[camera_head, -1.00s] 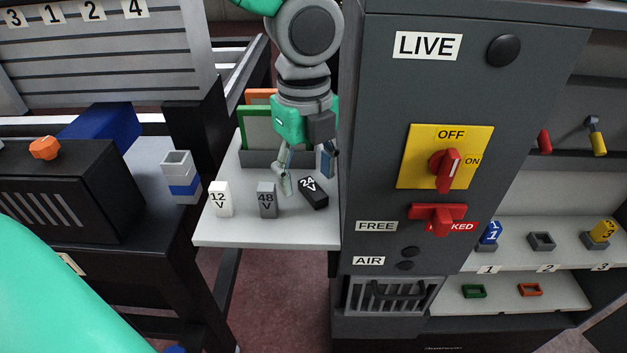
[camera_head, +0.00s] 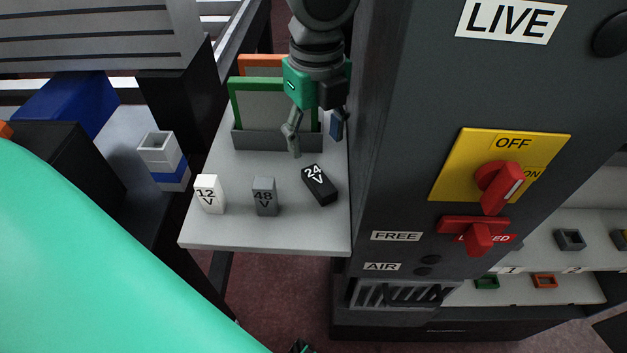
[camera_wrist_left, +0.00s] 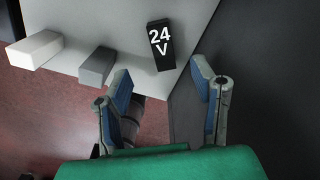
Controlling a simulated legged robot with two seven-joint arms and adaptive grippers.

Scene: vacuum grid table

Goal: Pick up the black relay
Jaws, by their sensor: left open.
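The black relay (camera_head: 320,185), marked 24 V, lies tilted at an angle on the white shelf (camera_head: 270,237), right of the other two relays. It also shows in the left wrist view (camera_wrist_left: 161,45), ahead of the fingers and roughly between their lines. My left gripper (camera_head: 315,143) is open and empty, pointing down just behind and above the black relay, not touching it. Its two blue-padded fingers also show in the left wrist view (camera_wrist_left: 162,88).
A white 12 V relay (camera_head: 209,194) and a grey 48 V relay (camera_head: 264,196) stand left of the black one. Green (camera_head: 236,100) and orange framed panels stand in a grey holder behind. The dark cabinet (camera_head: 400,120) with red switches walls off the right side closely.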

